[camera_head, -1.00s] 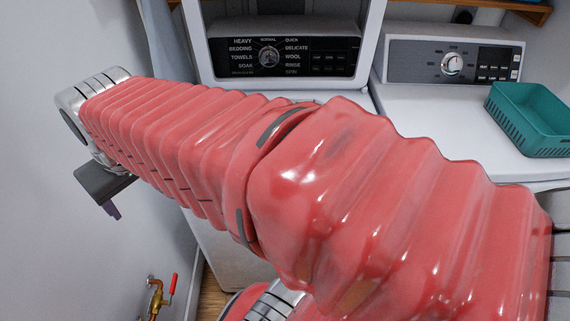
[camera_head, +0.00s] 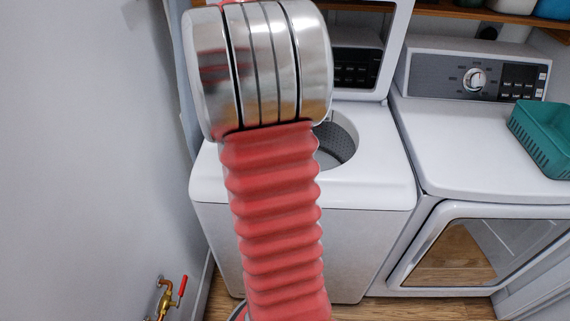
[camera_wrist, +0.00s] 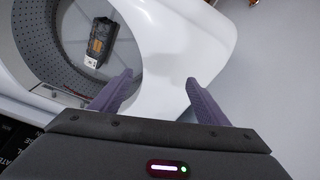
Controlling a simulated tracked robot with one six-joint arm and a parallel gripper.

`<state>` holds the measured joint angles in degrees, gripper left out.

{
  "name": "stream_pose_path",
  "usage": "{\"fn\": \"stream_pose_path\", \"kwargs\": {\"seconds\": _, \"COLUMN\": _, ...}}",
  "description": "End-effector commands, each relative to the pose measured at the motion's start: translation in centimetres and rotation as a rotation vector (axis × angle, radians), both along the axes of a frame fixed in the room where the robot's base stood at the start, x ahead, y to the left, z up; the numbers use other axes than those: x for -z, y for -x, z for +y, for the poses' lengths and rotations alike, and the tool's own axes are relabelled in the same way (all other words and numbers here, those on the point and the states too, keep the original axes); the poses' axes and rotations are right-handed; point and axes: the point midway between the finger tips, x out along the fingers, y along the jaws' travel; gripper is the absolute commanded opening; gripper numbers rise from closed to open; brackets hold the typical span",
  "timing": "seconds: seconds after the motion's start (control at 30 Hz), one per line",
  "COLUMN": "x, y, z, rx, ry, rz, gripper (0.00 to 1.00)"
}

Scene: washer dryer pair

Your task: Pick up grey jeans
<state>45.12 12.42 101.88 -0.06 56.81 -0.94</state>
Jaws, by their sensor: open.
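A small dark grey bundle with a tan patch and a white end (camera_wrist: 98,42), apparently the grey jeans, lies inside the washer's perforated drum (camera_wrist: 40,50), at the upper left of the wrist view. My gripper (camera_wrist: 158,80) is open and empty, its purple fingers spread. The fingers show over the drum opening's edge and the white washer top, to the right of and below the bundle. In the head view my arm hides the gripper. The open top washer (camera_head: 385,185) shows there with part of its drum (camera_head: 338,142), but the bundle is not visible.
A white dryer (camera_head: 465,155) stands to the right, with a teal basket (camera_head: 545,135) on its top. A plain wall is at the left, with a brass valve with a red handle (camera_head: 180,290) low down. A wooden shelf (camera_head: 480,12) runs along the back.

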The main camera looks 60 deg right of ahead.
Motion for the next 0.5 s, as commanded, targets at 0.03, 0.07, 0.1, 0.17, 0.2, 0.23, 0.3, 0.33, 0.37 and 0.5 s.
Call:
{"fn": "stream_pose_path", "kwargs": {"seconds": 0.03, "x": 1.1, "y": 0.6, "z": -1.9, "rx": 0.032, "ry": -0.011, "rz": 0.010, "gripper": 0.69}}
{"fn": "stream_pose_path", "kwargs": {"seconds": 0.07, "x": 1.7, "y": 1.0, "z": -3.0, "rx": 0.050, "ry": -0.016, "rz": 0.016, "gripper": 0.69}}
{"fn": "stream_pose_path", "kwargs": {"seconds": 0.1, "x": 2.5, "y": 1.4, "z": -4.3, "rx": 0.071, "ry": -0.024, "rz": 0.022, "gripper": 0.69}}
{"fn": "stream_pose_path", "kwargs": {"seconds": 0.17, "x": 3.7, "y": 2.2, "z": -6.3, "rx": 0.103, "ry": -0.034, "rz": 0.031, "gripper": 0.69}}
{"fn": "stream_pose_path", "kwargs": {"seconds": 0.2, "x": 4.6, "y": 2.7, "z": -7.5, "rx": 0.124, "ry": -0.042, "rz": 0.036, "gripper": 0.69}}
{"fn": "stream_pose_path", "kwargs": {"seconds": 0.23, "x": 5.3, "y": 3.2, "z": -8.5, "rx": 0.140, "ry": -0.048, "rz": 0.041, "gripper": 0.69}}
{"fn": "stream_pose_path", "kwargs": {"seconds": 0.3, "x": 6.9, "y": 4.3, "z": -10.6, "rx": 0.177, "ry": -0.061, "rz": 0.050, "gripper": 0.69}}
{"fn": "stream_pose_path", "kwargs": {"seconds": 0.33, "x": 7.7, "y": 4.8, "z": -11.4, "rx": 0.192, "ry": -0.067, "rz": 0.054, "gripper": 0.69}}
{"fn": "stream_pose_path", "kwargs": {"seconds": 0.37, "x": 8.5, "y": 5.3, "z": -12.3, "rx": 0.208, "ry": -0.073, "rz": 0.058, "gripper": 0.69}}
{"fn": "stream_pose_path", "kwargs": {"seconds": 0.5, "x": 12.1, "y": 8.0, "z": -15.9, "rx": 0.278, "ry": -0.100, "rz": 0.074, "gripper": 0.69}}
